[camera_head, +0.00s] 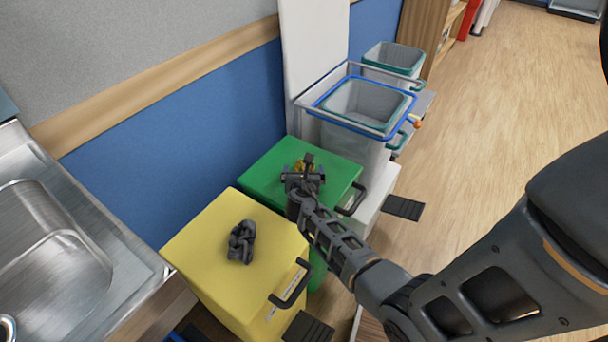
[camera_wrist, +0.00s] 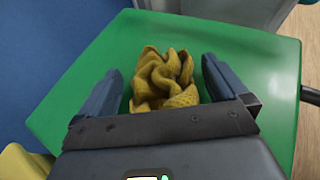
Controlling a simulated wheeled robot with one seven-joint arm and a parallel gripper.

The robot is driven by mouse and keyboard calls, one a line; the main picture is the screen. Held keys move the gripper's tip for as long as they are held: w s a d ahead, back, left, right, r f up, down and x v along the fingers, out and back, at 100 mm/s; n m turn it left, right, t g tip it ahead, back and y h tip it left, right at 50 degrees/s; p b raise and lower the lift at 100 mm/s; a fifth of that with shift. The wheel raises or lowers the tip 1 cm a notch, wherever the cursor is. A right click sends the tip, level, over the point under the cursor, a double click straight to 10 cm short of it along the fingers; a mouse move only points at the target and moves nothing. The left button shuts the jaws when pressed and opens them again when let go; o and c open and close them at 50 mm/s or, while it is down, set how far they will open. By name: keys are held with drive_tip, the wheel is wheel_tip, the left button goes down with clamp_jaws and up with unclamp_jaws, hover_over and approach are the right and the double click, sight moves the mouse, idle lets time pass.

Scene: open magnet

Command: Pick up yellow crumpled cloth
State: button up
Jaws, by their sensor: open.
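The yellow crumpled cloth (camera_wrist: 163,78) lies on the green bin lid (camera_wrist: 262,66) in the wrist view. My gripper (camera_wrist: 160,80) is open above the lid, with one finger to the left of the cloth and one to the right. Its near part is hidden by the gripper body. In the head view my gripper (camera_head: 304,166) is over the green lid (camera_head: 262,172), and only a small bit of the cloth (camera_head: 299,165) shows behind it. I cannot tell whether the fingers touch the cloth.
A yellow bin (camera_head: 200,250) with a dark grey crumpled object (camera_head: 241,243) on its lid stands in front of the green bin. A white bin with a blue rim (camera_head: 345,112) stands behind. A metal sink (camera_head: 50,250) is at the left. A blue and grey wall (camera_head: 160,140) runs alongside.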

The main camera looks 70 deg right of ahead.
drive_tip(key=c, duration=1.1)
drive_tip(key=shift+o, duration=0.2)
drive_tip(key=shift+r, duration=0.1)
